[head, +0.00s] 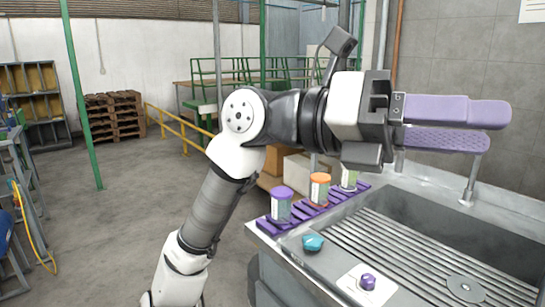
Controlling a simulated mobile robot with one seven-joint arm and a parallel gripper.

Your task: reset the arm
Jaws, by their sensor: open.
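My arm rises from the bottom left and bends to the right across the middle of the head view. My gripper (496,129) is at its end, held up above the sink and pointing right. Its two long purple fingers lie one above the other, with a gap between them; the lower one has a textured inner face. The gripper is open and I see nothing between the fingers. It is apart from the items on the counter below.
A metal sink (410,204) with a ribbed bottom lies below the gripper. Along its left edge, a purple rack (299,217) holds jars with purple (282,199), orange (320,188) and pale labels. A teal piece (313,242) and purple knob (368,282) sit in front. Open floor lies left.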

